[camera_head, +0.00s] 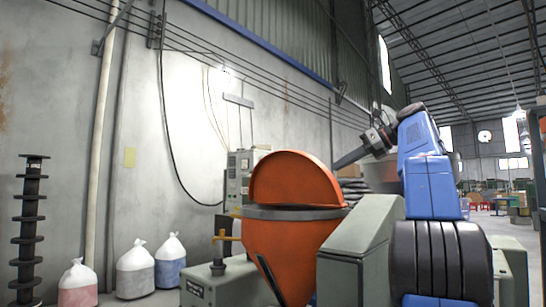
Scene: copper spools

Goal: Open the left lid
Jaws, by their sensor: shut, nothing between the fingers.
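An orange cone-shaped hopper (284,243) with a grey rim (270,213) stands in the lower middle. A rounded orange lid (298,180) stands raised and tilted above the rim. I cannot tell from this view whether it is the left lid, and no second lid can be made out. My gripper (337,165) reaches in from the right at the height of the raised lid, near its right edge. Its dark fingers are shut and point left. I cannot tell whether they touch the lid.
A grey-green machine housing (357,240) stands close right of the hopper. A control box (238,176) is on the wall behind. Several filled bags (135,270) and a dark ribbed post (29,225) stand at the left along the wall. The air above the lid is clear.

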